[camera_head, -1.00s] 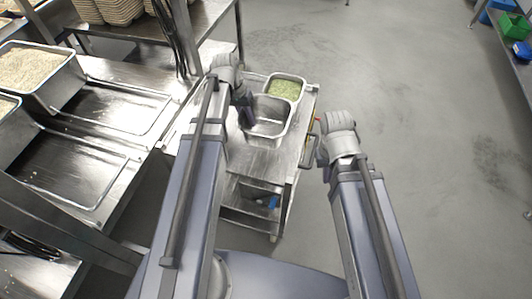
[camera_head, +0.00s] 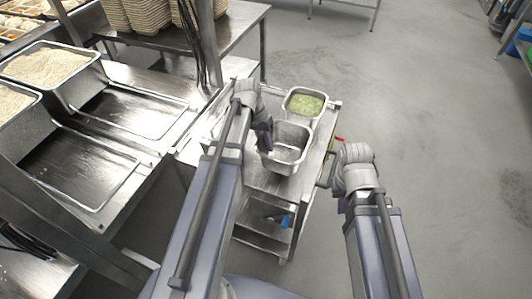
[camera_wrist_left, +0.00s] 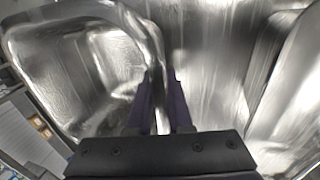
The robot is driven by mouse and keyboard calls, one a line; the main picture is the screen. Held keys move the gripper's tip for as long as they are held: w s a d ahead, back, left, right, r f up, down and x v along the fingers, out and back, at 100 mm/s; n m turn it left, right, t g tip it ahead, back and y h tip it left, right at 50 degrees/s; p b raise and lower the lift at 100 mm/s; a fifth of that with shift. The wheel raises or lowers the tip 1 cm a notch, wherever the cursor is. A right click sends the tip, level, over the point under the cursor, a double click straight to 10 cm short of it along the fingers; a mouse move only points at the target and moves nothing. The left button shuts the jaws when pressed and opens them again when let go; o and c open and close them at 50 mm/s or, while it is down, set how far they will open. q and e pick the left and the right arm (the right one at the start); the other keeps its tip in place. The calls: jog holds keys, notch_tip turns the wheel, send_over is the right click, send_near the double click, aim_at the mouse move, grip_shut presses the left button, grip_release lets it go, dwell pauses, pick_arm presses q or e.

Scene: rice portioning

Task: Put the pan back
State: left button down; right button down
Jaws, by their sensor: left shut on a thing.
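An empty steel pan (camera_head: 287,160) is at the cart, in front of a pan of green food. My left gripper (camera_head: 264,139) is shut on the pan's left rim. In the left wrist view the pan (camera_wrist_left: 108,70) fills the left side, and its rim runs between the fingers of my left gripper (camera_wrist_left: 163,100). I cannot tell whether the pan rests on the cart top or hangs just above it. My right gripper (camera_head: 328,172) is beside the cart's right edge, apart from the pan; its fingers are too small to read.
The steel cart (camera_head: 262,182) has a lower shelf with a small blue item. The pan of green food (camera_head: 305,103) stands at its far end. At left a counter (camera_head: 178,148) has bare recessed areas beside a rice pan (camera_head: 50,68). Open floor lies right.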

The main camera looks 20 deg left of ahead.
aim_at(266, 151)
pick_arm(q)
jog(key=b+x, duration=0.1)
jog(key=a+b+x, duration=0.1)
jog(key=b+x, duration=0.1)
jog(key=shift+d+f, duration=0.15)
jog(key=shift+f, duration=0.3)
jog(key=shift+r, duration=0.15)
jog(key=c, duration=0.8)
grip_release()
jog(key=shift+c, duration=0.2)
jog(key=p+v, duration=1.2)
jog(key=s+d+m+y, duration=0.1)
jog(key=s+d+y, duration=0.1)
jog(key=s+d, duration=0.5)
jog(key=s+d+m+y, duration=0.2)
jog(key=s+d, duration=0.5)
jog(key=d, duration=0.5)
jog(key=shift+d+f, duration=0.25)
jog(key=shift+d, duration=0.05)
